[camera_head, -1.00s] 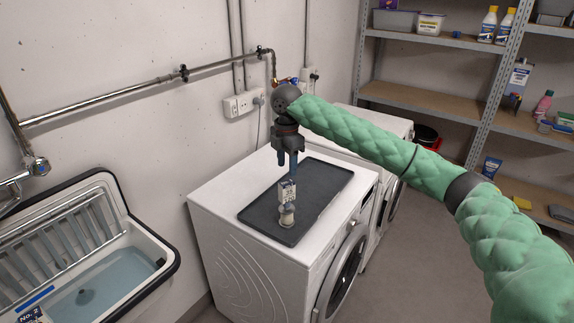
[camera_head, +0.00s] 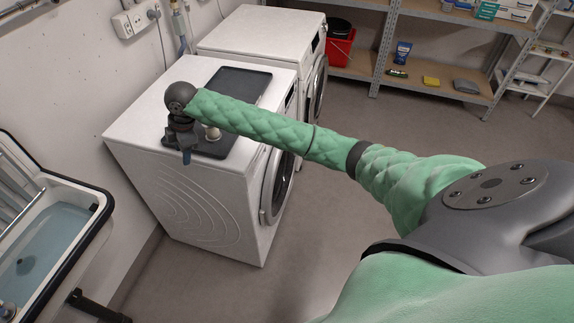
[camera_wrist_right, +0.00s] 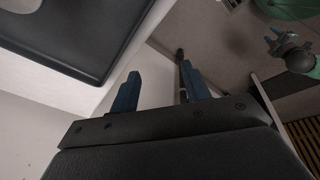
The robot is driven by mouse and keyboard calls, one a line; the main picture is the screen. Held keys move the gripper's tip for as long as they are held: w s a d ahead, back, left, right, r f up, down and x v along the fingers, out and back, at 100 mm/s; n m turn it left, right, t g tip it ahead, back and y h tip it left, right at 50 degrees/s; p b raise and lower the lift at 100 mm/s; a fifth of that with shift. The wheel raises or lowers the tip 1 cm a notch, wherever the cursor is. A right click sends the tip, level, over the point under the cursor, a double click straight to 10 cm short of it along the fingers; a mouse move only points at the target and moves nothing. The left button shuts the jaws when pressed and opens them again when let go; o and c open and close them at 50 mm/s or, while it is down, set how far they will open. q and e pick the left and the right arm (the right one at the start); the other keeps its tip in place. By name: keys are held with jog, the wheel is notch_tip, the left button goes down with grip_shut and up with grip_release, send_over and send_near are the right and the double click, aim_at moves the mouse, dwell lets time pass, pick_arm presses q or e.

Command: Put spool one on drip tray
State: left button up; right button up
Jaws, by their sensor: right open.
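A small blue-tipped gripper (camera_wrist_right: 273,40), seemingly my left, shows there too.
The near washing machine (camera_head: 150,135) has a bare white top left of the tray. A second machine (camera_head: 255,32) stands behind it. A sink with water (camera_head: 45,240) is at left. Shelves (camera_head: 440,50) and a red bucket (camera_head: 340,50) stand at the back.

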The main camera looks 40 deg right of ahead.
jog(key=s+a+f+m, duration=0.1)
jog(key=s+f+m, duration=0.2)
jog(key=s+f, duration=0.45)
jog(key=s+a+f+m+t+y, duration=0.1)
jog(key=s+f+m, duration=0.25)
jog(key=f, duration=0.75)
jog(key=s+f+m, duration=0.3)
jog(key=s+f, duration=0.3)
jog(key=f, duration=0.3)
jog(key=s+d+f+m+h, duration=0.1)
jog(key=s+d+f+m, duration=0.2)
jog(key=s+f, duration=0.7)
jog(key=s+d+f+m+g+h, duration=0.1)
jog(key=s+d+f, duration=0.4)
jog(key=s+f, duration=0.6)
jog(key=s+m+h, duration=0.1)
jog(key=s+m, duration=0.1)
jog(key=s, duration=0.5)
jog(key=shift+s, duration=0.3)
jog(key=shift+f, duration=0.1)
